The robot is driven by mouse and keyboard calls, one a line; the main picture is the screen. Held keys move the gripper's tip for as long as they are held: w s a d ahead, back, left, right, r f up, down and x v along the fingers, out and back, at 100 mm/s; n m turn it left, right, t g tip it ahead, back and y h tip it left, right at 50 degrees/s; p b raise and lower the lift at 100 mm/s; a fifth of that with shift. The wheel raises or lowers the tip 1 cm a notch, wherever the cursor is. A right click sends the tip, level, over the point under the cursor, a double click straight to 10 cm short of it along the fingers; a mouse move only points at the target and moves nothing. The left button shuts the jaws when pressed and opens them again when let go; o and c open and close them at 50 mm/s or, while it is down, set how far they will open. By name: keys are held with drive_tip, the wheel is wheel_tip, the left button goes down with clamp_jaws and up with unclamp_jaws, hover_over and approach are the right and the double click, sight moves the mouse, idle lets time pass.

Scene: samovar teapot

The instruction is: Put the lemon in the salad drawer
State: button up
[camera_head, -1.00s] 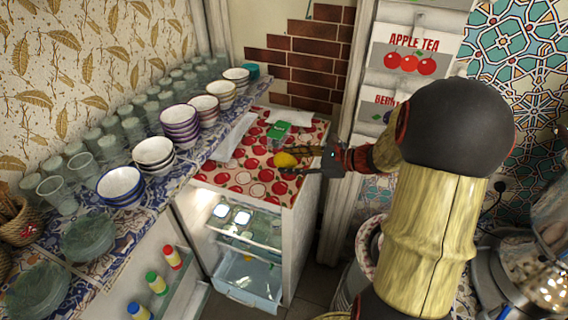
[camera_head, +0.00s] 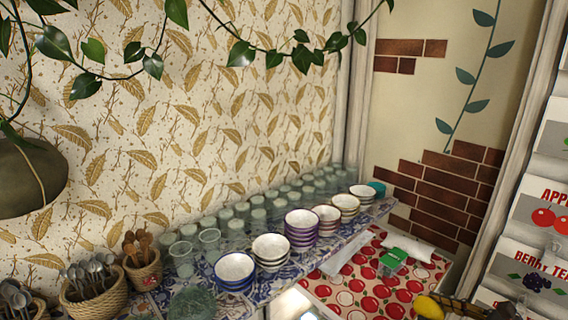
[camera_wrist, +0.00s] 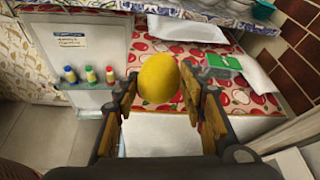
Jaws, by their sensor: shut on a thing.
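The yellow lemon (camera_wrist: 158,77) is held between the two fingers of my gripper (camera_wrist: 160,90) in the wrist view. It appears raised in front of the fridge top, which has a red apple-pattern cover (camera_wrist: 215,70). The lemon (camera_head: 430,307) also shows at the bottom edge of the head view, with part of my gripper (camera_head: 455,310) beside it. The salad drawer is outside the head view now. A pale surface (camera_wrist: 165,138) lies below the lemon in the wrist view; I cannot tell whether it is the drawer.
The open fridge door (camera_wrist: 80,45) stands at the left in the wrist view, with small capped bottles (camera_wrist: 90,75) on its shelf. Bowl stacks (camera_head: 270,250) and glasses line the tiled shelf at the left.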

drive_tip(key=w+d+m+t+h, duration=0.2)
drive_tip(key=w+d+m+h, duration=0.25)
drive_tip(key=d, duration=0.25)
drive_tip(key=shift+m+h, duration=0.55)
drive_tip(key=shift+h, duration=0.3)
drive_tip(key=w+a+f, duration=0.2)
drive_tip(key=w+a, duration=0.2)
drive_tip(key=w+a+f, duration=0.2)
drive_tip(key=w+a, duration=0.2)
drive_tip(key=w+a+f, duration=0.3)
drive_tip(key=w+a, duration=0.1)
drive_tip(key=shift+a, duration=0.25)
drive_tip(key=a+n+y, duration=0.1)
drive_tip(key=a, duration=0.4)
drive_tip(key=w+a+f+n+y, duration=0.1)
drive_tip(key=a, duration=0.4)
drive_tip(key=a+y, duration=0.1)
drive_tip(key=a, duration=0.4)
drive_tip(key=shift+w+a+f+n+g, duration=0.15)
drive_tip(key=shift+a+f+n+g, duration=0.15)
drive_tip(key=shift+a+f+n, duration=0.1)
drive_tip(key=shift+d, duration=0.1)
